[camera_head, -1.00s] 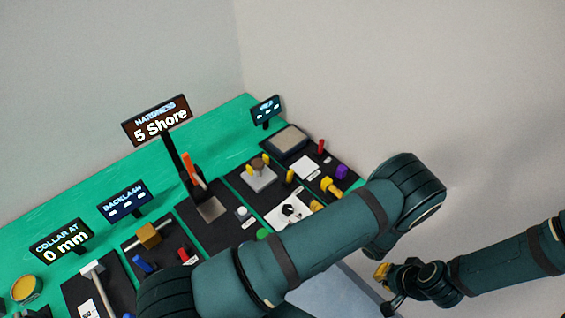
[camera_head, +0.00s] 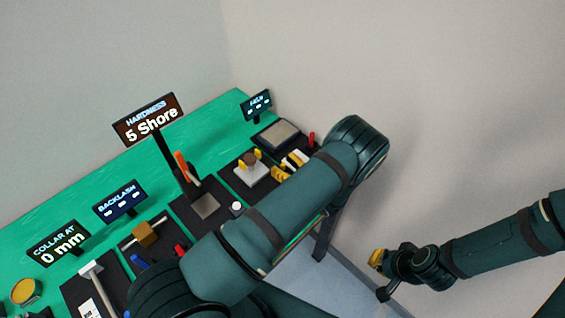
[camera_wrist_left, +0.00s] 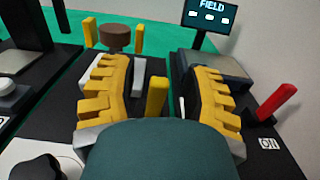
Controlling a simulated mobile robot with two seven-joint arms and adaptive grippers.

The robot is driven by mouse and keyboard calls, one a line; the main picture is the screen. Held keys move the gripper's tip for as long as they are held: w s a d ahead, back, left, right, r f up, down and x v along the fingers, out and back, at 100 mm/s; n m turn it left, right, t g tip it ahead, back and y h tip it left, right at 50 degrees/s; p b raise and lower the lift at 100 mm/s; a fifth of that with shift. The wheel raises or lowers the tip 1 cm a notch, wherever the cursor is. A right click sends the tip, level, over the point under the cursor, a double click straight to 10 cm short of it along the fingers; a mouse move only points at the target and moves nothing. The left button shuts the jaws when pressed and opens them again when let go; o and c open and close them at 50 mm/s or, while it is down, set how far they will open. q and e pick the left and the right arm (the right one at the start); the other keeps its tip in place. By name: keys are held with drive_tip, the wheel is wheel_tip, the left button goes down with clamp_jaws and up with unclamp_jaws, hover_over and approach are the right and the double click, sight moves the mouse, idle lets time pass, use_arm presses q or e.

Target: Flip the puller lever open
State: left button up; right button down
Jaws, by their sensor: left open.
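The puller (camera_head: 250,176) has a pale block, a brown round piece (camera_wrist_left: 114,38) and two yellow uprights. A separate short yellow upright lever (camera_wrist_left: 157,96) shows between my left fingers in the left wrist view; I take it for the puller lever. My left gripper (camera_wrist_left: 160,68) is open, its yellow ridged fingers on either side of the lever, with gaps visible. Contact cannot be told. In the head view the left gripper (camera_head: 289,166) is just right of the puller, and my arm hides the lever. My right gripper (camera_head: 377,260) hangs at the right, its jaw opening unclear.
A red upright lever (camera_wrist_left: 276,102) stands right of the left fingers. A grey-topped pad (camera_head: 276,135) and the FIELD display (camera_wrist_left: 208,15) are behind. The hardness stand (camera_head: 175,165) is to the left. The right side of the room is free.

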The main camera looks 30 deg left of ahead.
use_arm(q)
drive_tip(key=shift+a, duration=0.25)
clamp_jaws()
drive_tip(key=shift+w, duration=0.1)
drive_tip(key=shift+w+a+g+h, duration=0.1)
drive_tip(key=shift+a+g+h, duration=0.3)
drive_tip(key=shift+h, duration=0.4)
unclamp_jaws()
